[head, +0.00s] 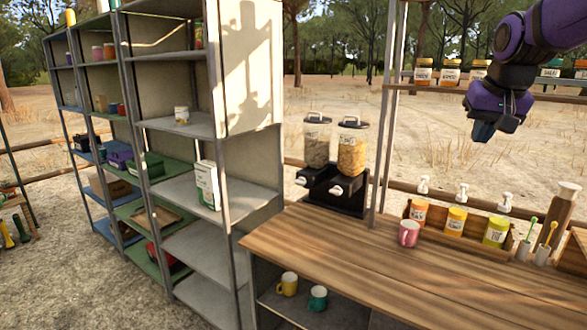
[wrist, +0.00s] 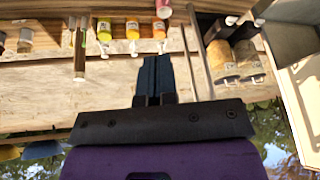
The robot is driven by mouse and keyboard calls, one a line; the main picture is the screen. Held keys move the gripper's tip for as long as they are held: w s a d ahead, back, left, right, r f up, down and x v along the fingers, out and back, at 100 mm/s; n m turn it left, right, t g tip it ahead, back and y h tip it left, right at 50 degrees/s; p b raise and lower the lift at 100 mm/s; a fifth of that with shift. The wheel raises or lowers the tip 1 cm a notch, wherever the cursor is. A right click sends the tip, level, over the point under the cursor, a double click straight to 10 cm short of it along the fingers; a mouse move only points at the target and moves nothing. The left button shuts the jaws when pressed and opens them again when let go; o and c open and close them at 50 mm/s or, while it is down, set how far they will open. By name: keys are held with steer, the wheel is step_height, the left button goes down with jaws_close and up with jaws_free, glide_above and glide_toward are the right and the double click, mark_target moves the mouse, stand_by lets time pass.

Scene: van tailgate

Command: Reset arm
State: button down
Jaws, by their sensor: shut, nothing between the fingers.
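My gripper (head: 484,131) hangs in the air at the upper right of the head view, above the back of the wooden counter (head: 330,250). Its dark fingers are together with nothing between them. In the wrist view the closed fingers (wrist: 152,75) point toward the counter, which appears upside down. My purple arm reaches in from the upper right corner of the head view. The gripper touches nothing.
A pink mug (head: 409,233), a wooden box (head: 465,237) of pump bottles and two dispensers (head: 335,165) stand on the counter. A jar shelf (head: 420,88) is close to my gripper. Tall shelving (head: 190,220) is left; two mugs (head: 302,292) sit below. The counter's front is clear.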

steer(key=s+a+f+n, duration=0.1)
steer(key=s+a+f, duration=0.1)
steer(key=s, duration=0.6)
steer(key=s+a+f+n, duration=0.1)
steer(key=s+a+f, duration=0.1)
steer(key=s, duration=0.6)
steer(key=s+a+f+n, duration=0.1)
steer(key=s+a+f, duration=0.1)
steer(key=s, duration=0.7)
steer(key=shift+f+y, duration=0.3)
steer(key=shift+f, duration=0.15)
